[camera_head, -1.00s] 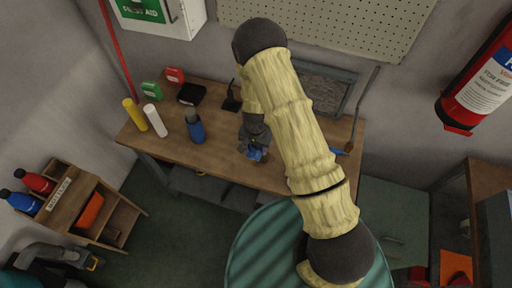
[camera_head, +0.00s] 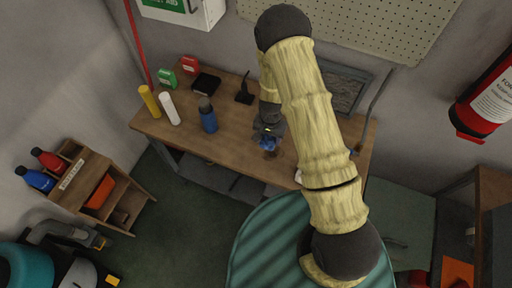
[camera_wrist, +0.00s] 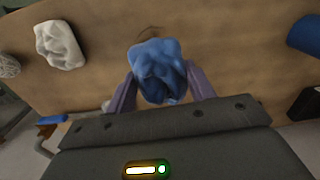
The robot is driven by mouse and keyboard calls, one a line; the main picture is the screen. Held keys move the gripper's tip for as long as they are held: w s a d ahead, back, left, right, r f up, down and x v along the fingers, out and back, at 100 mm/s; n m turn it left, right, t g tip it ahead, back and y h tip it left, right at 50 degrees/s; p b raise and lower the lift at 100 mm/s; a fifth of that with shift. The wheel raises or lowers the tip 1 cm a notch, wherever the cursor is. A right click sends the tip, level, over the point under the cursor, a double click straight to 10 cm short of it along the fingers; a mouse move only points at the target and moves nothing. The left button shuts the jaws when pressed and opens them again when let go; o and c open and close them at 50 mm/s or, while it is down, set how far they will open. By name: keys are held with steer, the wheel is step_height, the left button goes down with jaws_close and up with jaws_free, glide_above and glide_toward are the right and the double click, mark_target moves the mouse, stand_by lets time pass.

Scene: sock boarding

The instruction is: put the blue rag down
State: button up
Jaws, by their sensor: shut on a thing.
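The blue rag (camera_wrist: 158,72) is a crumpled bundle pinched between the two purple-grey fingers of my gripper (camera_wrist: 163,88) in the wrist view. In the head view, the rag (camera_head: 268,144) shows as a small blue patch under my gripper (camera_head: 267,136), over the front middle part of the wooden workbench (camera_head: 240,148). Wood of the bench fills the background behind the rag in the wrist view. I cannot tell whether the rag touches the bench top.
A white crumpled rag (camera_wrist: 58,45) lies on the bench. A blue bottle (camera_head: 207,115), a white cylinder (camera_head: 170,108) and a yellow cylinder (camera_head: 149,101) stand left of my gripper. A black box (camera_head: 206,82) is behind them. Bare wood lies between the bottle and my gripper.

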steer(key=w+d+n+b, duration=0.1)
steer(key=d+n, duration=0.3)
steer(key=d, duration=0.7)
steer(key=shift+w+d+r+b, duration=0.2)
steer(key=shift+d+r+b, duration=0.1)
steer(key=shift+b, duration=0.55)
steer(key=shift+a, duration=0.1)
